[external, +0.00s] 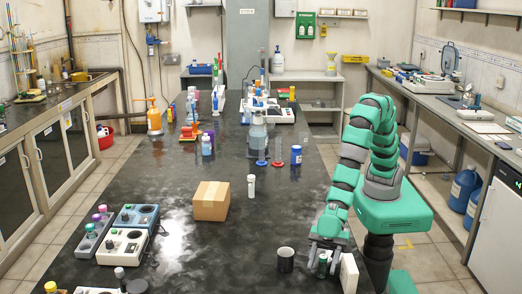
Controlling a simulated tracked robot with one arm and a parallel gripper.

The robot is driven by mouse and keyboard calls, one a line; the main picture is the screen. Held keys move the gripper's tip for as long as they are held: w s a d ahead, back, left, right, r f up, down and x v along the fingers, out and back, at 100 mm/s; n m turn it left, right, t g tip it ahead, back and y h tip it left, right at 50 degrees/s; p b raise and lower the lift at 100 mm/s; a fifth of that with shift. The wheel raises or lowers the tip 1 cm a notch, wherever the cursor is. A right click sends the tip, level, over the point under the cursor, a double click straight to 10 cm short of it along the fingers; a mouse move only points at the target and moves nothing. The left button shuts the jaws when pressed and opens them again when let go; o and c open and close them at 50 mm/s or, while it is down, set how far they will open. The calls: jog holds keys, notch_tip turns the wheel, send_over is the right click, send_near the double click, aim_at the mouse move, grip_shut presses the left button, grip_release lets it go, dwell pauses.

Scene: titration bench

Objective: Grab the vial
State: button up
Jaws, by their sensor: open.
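My gripper (325,256) is open and points down near the front right edge of the dark bench. A small dark vial-like object (322,267) with a light top stands at its fingertips. I cannot tell whether it is between the fingers or just beside them, or whether they touch it. A slim white vial-like container (251,187) with a cap stands upright in the middle of the bench, well away from my gripper. Which of these is the vial is not clear from this view.
A dark mug (286,260) stands just left of my gripper, and a pale upright block (349,272) just right of it. A cardboard box (210,201) sits at mid-bench. Grey devices (122,246) and capped vials are at the left. The bench between mug and devices is clear.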

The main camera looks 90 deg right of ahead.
aim_at(323, 256)
jog(key=shift+a, duration=0.1)
grip_shut()
jog(key=shift+r, duration=0.1)
jog(key=shift+r+p, duration=0.4)
jog(key=shift+r, duration=1.4)
jog(key=s+d, duration=0.2)
jog(key=d, duration=0.1)
jog(key=s+d, duration=0.2)
jog(key=d, duration=0.1)
jog(key=s+d, duration=0.2)
jog(key=d, duration=0.1)
jog(key=shift+r+p, duration=0.35)
jog(key=shift+r, duration=0.05)
jog(key=s+d+b, duration=0.1)
jog(key=b, duration=0.1)
jog(key=s+d+b, duration=0.1)
jog(key=b, duration=0.2)
jog(key=shift+d, duration=0.4)
jog(key=b+v, duration=0.1)
jog(key=b, duration=0.2)
jog(key=shift+s+d, duration=0.2)
jog(key=shift+s, duration=0.05)
